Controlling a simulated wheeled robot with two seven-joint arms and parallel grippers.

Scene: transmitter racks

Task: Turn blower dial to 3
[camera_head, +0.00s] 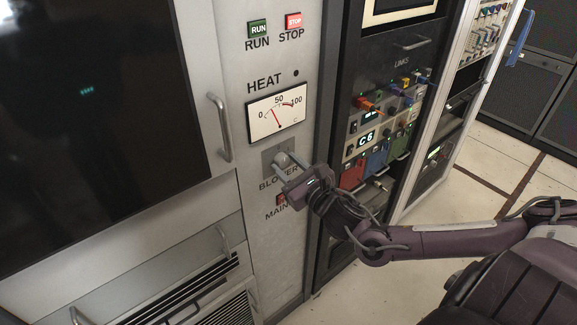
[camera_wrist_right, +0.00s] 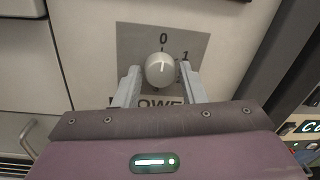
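The blower dial is a round pale knob on a grey square plate; it shows clearly in the right wrist view (camera_wrist_right: 160,70) and small in the head view (camera_head: 283,160). The plate (camera_wrist_right: 135,42) has a 0 above the knob and a 1 to its upper right; other marks are hidden. The knob's line points close to the 0. My right gripper (camera_wrist_right: 162,82) has its two fingers apart, one on each side of the knob, with small gaps visible. In the head view my right gripper (camera_head: 285,178) is at the BLOWER label and partly covers it. My left gripper is not in view.
Above the dial is a HEAT meter (camera_head: 278,114), with a green RUN button (camera_head: 257,28) and a red STOP button (camera_head: 293,20) higher up. A door handle (camera_head: 220,128) stands out left of the dial. A red MAIN switch (camera_head: 281,200) is just below.

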